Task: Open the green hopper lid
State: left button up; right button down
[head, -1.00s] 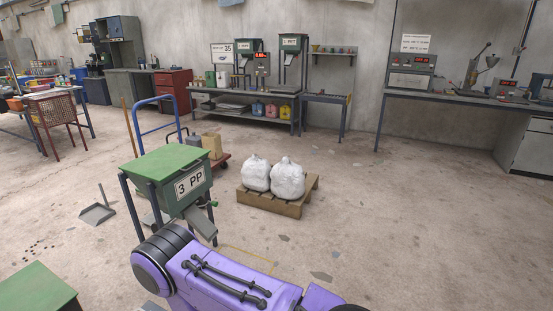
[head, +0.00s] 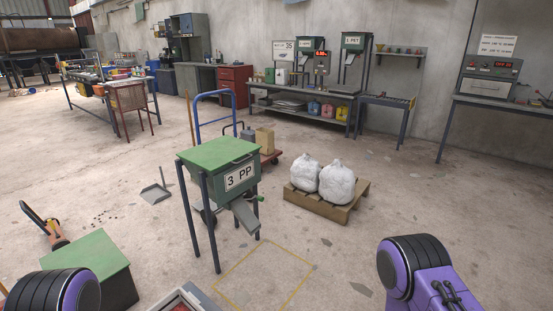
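The green hopper marked 3 PP (head: 226,180) stands on dark legs left of the middle in the head view. Its flat green lid (head: 215,151) lies shut on top, with a dark handle at its front edge. A grey chute (head: 246,216) slopes down from its front. A rounded black and purple part of my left arm shows at the bottom left, and a purple part of my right arm at the bottom right. Both are well apart from the hopper in the picture. Neither gripper can be made out.
A green-topped box (head: 88,258) stands at the lower left, near an orange and black object (head: 45,225) that I cannot identify. A blue-handled cart (head: 213,95) stands behind the hopper. White sacks sit on a pallet (head: 343,205) to the right. A yellow floor outline (head: 292,295) lies in front.

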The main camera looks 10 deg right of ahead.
aim_at(213, 154)
jog(key=z, duration=0.55)
jog(key=i, duration=0.7)
jog(key=z, duration=0.75)
jog(key=i, duration=0.85)
jog(key=u, duration=0.5)
jog(key=i, duration=0.85)
jog(key=u, duration=0.6)
